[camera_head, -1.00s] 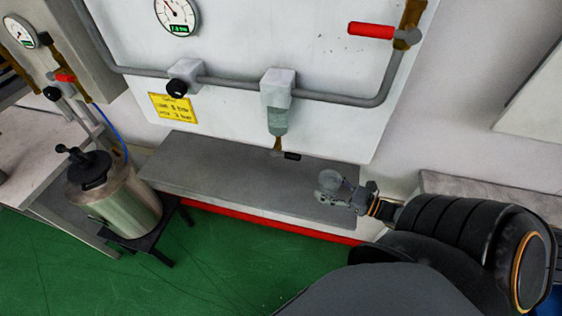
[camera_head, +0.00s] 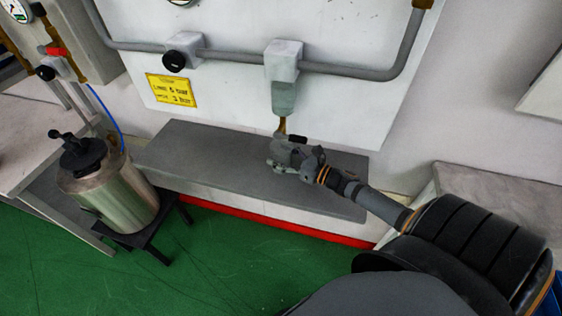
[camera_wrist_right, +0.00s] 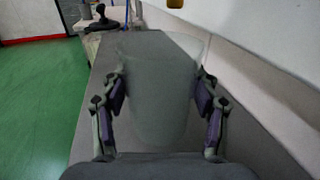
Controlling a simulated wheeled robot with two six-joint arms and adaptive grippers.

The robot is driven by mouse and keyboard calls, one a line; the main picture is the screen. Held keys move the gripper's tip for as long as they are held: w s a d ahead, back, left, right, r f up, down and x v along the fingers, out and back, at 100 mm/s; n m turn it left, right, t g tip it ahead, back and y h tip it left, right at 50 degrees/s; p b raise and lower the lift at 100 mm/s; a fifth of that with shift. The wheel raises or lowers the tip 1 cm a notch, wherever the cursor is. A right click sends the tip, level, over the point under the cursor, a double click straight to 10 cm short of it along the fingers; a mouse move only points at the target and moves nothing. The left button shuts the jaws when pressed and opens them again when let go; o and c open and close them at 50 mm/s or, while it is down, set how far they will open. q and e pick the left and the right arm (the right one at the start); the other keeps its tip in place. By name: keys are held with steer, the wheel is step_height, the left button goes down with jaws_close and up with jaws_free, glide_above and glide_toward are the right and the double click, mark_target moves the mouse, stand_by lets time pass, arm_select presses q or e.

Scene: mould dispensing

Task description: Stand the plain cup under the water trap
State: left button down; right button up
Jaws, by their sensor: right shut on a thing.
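The water trap (camera_head: 283,98) hangs from the pipe on the white panel, a pale block with a grey-green bowl and a brass outlet with a black lever below it. My right gripper (camera_head: 284,164) is just beneath that outlet, above the grey shelf (camera_head: 205,160). It is shut on the plain cup (camera_wrist_right: 155,95), a grey see-through cup that stands between the purple-padded fingers in the right wrist view. In the head view the cup is small and partly hidden by the gripper; I cannot tell if its base touches the shelf. My left gripper is out of view.
A steel pressure pot (camera_head: 118,195) with a black lid stands on a low black stand at the left. A yellow sign (camera_head: 172,90) and a black-knobbed valve (camera_head: 176,60) are on the panel. The shelf's left part is clear.

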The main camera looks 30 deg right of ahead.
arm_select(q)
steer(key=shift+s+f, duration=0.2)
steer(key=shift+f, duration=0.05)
arm_select(e)
steer(key=shift+f, duration=1)
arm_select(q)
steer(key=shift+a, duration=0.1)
arm_select(e)
steer(key=o, duration=1.1)
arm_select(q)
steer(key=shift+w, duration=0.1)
arm_select(e)
steer(key=shift+o, duration=0.2)
steer(key=shift+r, duration=0.1)
steer(key=p+v, duration=0.4)
steer(key=v, duration=0.7)
steer(key=shift+s+d+r, duration=0.1)
steer(key=shift+s+d, duration=0.15)
steer(key=shift+s, duration=0.15)
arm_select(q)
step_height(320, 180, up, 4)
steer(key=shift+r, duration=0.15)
